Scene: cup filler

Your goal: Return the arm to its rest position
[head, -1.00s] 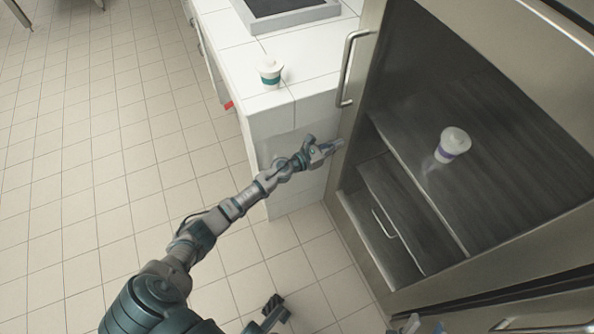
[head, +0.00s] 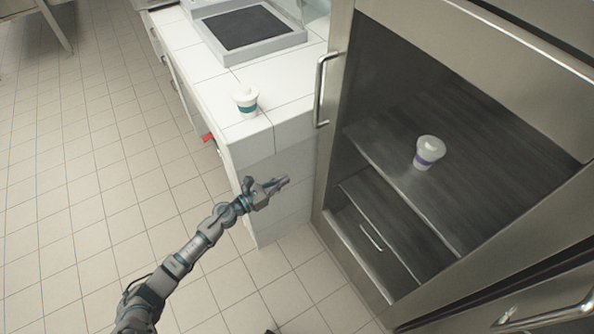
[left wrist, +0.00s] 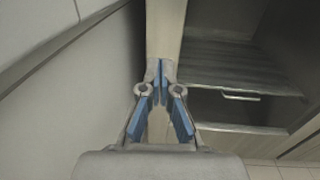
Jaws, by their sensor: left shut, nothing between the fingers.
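My left gripper (head: 279,183) is shut and empty in the head view, in front of the end of the white counter and left of the cabinet's edge. In the left wrist view its blue-padded fingers (left wrist: 161,82) meet at the tips, in front of a pale upright post. My left arm (head: 195,250) stretches up from the bottom left of the head view. My right gripper does not show.
A white cup with a teal band (head: 246,101) stands on the white counter (head: 205,65). A white cup with a purple band (head: 429,152) stands on the open cabinet's dark shelf (head: 480,150). A metal handle (head: 325,90) juts out nearby. The tiled floor (head: 80,190) at left is clear.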

